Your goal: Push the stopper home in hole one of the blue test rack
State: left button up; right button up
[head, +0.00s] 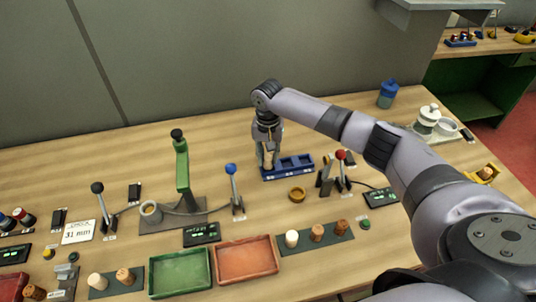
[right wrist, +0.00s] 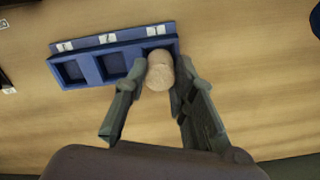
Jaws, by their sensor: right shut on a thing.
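The blue test rack (head: 296,164) stands on the table at the middle of the head view. In the right wrist view, its labelled strip (right wrist: 105,40) runs along the top and two square holes are empty. My right gripper (head: 267,163) points down at the rack's left end in the head view. It is shut on a pale cork stopper (right wrist: 160,71), which also shows between the fingers in the head view. In the wrist view the stopper covers the end hole on the right; I cannot tell how deep it sits. My left gripper is not in view.
A brass ring (head: 297,194) lies in front of the rack. A blue-knobbed lever (head: 233,185) stands left of it, a red-knobbed lever (head: 341,170) right. Loose stoppers (head: 316,232) stand on a dark mat in front, beside a red tray (head: 246,259) and a green tray (head: 180,272). Behind the rack is clear.

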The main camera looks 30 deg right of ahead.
jog(key=shift+f, duration=0.7)
dwell(0.6)
jog(key=o, duration=0.8)
notch_tip(320, 180, up, 12)
dwell(0.6)
